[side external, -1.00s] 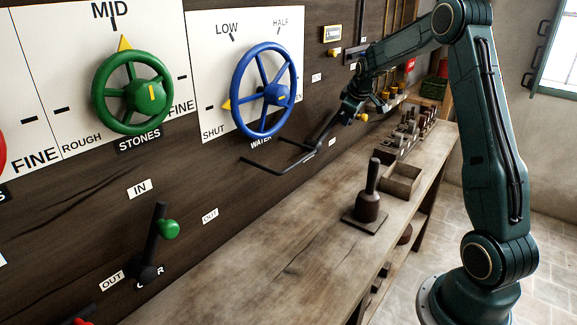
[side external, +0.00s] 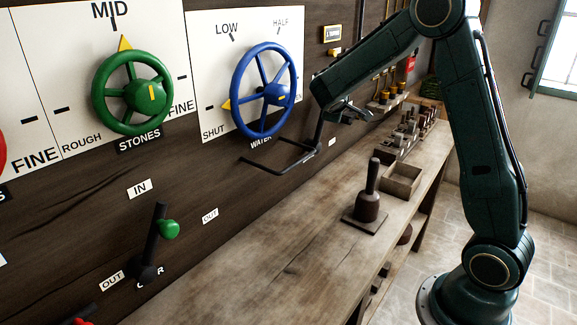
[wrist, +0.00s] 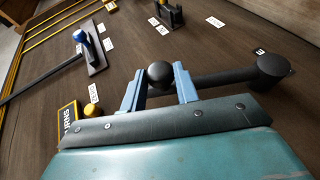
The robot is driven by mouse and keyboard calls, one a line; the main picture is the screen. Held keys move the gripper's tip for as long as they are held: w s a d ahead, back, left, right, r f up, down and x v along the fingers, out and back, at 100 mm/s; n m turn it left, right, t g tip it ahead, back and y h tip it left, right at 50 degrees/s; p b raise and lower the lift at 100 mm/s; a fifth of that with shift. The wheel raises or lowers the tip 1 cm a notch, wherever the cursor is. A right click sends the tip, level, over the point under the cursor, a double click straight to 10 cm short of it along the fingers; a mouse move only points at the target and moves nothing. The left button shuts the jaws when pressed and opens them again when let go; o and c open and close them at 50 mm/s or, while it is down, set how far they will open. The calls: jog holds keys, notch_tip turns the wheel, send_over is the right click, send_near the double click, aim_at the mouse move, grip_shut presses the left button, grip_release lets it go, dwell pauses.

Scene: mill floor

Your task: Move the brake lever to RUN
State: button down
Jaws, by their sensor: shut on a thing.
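In the wrist view the two light blue jaws of my gripper (wrist: 160,88) are closed around the dark ball knob (wrist: 160,72) of a dark lever. The bar of this lever, which I take for the brake lever (wrist: 218,78), runs right to a round dark hub. My wrist partly hides the upper end there. No label readable as RUN shows.
The blue wheel (side external: 264,90) is close left of my arm on the panel. A bench (side external: 290,265) below holds a mallet-like tool (side external: 368,205) and an open box (side external: 402,178). In the wrist view a blue-knobbed lever (wrist: 84,42) and a yellow ball (wrist: 91,110) are near the left.

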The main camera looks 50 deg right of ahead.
jog(key=shift+a+r+h, duration=0.15)
jog(key=shift+a+h, duration=0.25)
jog(key=shift+a, duration=0.05)
jog(key=c, duration=1.1)
grip_release()
jog(key=shift+a, duration=0.1)
jog(key=v, duration=1.3)
jog(key=shift+s+a, duration=0.25)
jog(key=shift+r, duration=0.1)
jog(key=shift+s, duration=0.1)
